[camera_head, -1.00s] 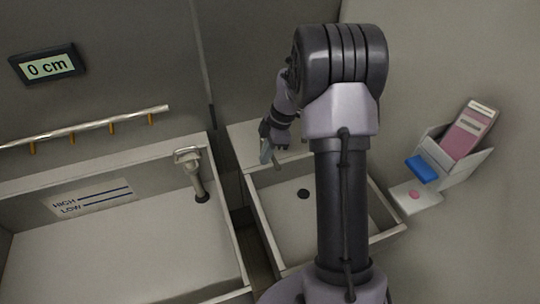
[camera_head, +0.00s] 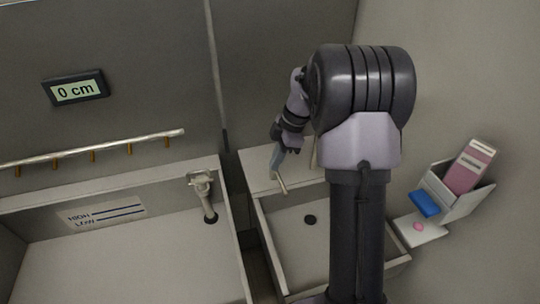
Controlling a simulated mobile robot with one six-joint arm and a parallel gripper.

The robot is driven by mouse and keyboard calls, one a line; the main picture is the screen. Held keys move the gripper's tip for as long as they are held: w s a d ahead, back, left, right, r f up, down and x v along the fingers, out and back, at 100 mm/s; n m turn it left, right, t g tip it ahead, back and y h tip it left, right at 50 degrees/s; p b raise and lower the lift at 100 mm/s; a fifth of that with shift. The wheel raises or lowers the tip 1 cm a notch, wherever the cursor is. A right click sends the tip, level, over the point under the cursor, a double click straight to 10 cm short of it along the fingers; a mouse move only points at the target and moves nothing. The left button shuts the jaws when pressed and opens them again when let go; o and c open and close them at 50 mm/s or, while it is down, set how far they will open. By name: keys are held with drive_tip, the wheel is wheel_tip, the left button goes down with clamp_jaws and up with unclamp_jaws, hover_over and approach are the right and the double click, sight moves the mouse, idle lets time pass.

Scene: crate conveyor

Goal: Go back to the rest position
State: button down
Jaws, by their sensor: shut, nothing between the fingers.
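My arm stands in the middle right of the head view. My gripper (camera_head: 279,165) hangs small and partly seen at the back of the right-hand basin (camera_head: 262,230), over its pale back ledge. Its fingers look shut, and I see nothing held in them. A thin pale rod shape shows just below the fingers; I cannot tell whether it is a tap or part of something else. My upper arm hides part of the basin and the ledge.
A larger basin (camera_head: 232,240) at left has a tap (camera_head: 204,195) and a HIGH/LOW label (camera_head: 103,213). A rail (camera_head: 95,148) and a "0 cm" display (camera_head: 76,88) are on the wall. At right a holder (camera_head: 462,203) has a pink pack (camera_head: 470,168) and blue block (camera_head: 424,203).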

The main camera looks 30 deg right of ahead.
drive_tip(key=s+a+r+m+t+h+b, duration=0.2)
drive_tip(key=s+a+r+m+t+b, duration=0.1)
drive_tip(key=s+a+r+m, duration=1.05)
drive_tip(key=s+a+f+m+t, duration=0.1)
drive_tip(key=s+a+m, duration=0.1)
drive_tip(key=s, duration=0.3)
drive_tip(key=s+a+f+m+b, duration=0.1)
drive_tip(key=s+a+f+m, duration=0.1)
drive_tip(key=s+a+m, duration=0.1)
drive_tip(key=s+a, duration=0.1)
drive_tip(key=s, duration=0.1)
drive_tip(key=shift+s+a+f+t+y, duration=0.2)
drive_tip(key=shift+s+t+y, duration=0.1)
drive_tip(key=shift+s+t, duration=0.1)
